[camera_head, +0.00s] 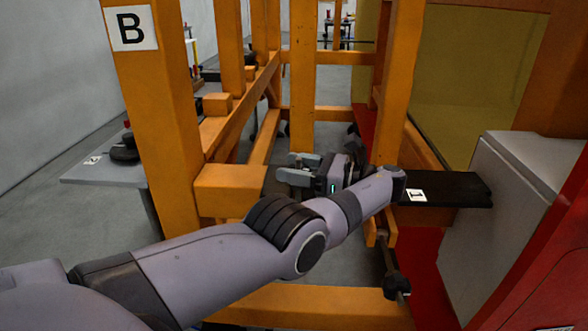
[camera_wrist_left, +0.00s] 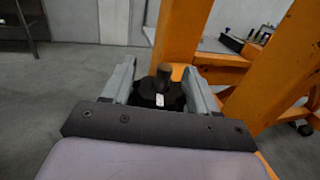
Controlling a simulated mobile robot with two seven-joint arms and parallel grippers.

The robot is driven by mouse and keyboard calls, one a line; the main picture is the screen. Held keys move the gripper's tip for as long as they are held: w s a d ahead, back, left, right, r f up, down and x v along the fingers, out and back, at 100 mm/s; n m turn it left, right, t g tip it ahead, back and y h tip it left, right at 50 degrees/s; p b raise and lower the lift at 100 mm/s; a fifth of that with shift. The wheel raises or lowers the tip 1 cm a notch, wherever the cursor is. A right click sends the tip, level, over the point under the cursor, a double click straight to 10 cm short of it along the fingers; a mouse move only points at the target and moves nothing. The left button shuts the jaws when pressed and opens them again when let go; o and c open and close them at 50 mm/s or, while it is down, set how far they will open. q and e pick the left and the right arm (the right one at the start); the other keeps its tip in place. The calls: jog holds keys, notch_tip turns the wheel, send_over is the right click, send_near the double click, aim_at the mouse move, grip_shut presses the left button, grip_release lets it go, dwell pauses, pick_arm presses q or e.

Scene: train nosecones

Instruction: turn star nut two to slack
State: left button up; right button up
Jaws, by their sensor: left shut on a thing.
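A black star nut (camera_wrist_left: 158,92) with a small white label sits between the fingers of my left gripper (camera_wrist_left: 160,76) in the left wrist view. The label is too small to read. A dark round stem stands up from the nut's middle. My left gripper (camera_head: 298,168) is shut on this nut, with a grey finger on each side. In the head view the fingers point left, beside an orange beam, and the nut cannot be made out. My right gripper is in neither view.
Orange posts and beams surround my left arm, including a post marked B (camera_head: 132,28). A black plate marked 1 (camera_head: 450,190) and a grey box (camera_head: 505,200) stand at right. A black knob (camera_head: 397,285) sits below my wrist. A grey table (camera_head: 100,170) is at left.

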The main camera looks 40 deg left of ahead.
pick_arm(q)
jog(key=shift+d+f, duration=0.25)
jog(key=shift+d, duration=0.15)
jog(key=o, duration=1)
jog(key=shift+w, duration=0.1)
jog(key=shift+w+d, duration=0.1)
jog(key=shift+r, duration=0.1)
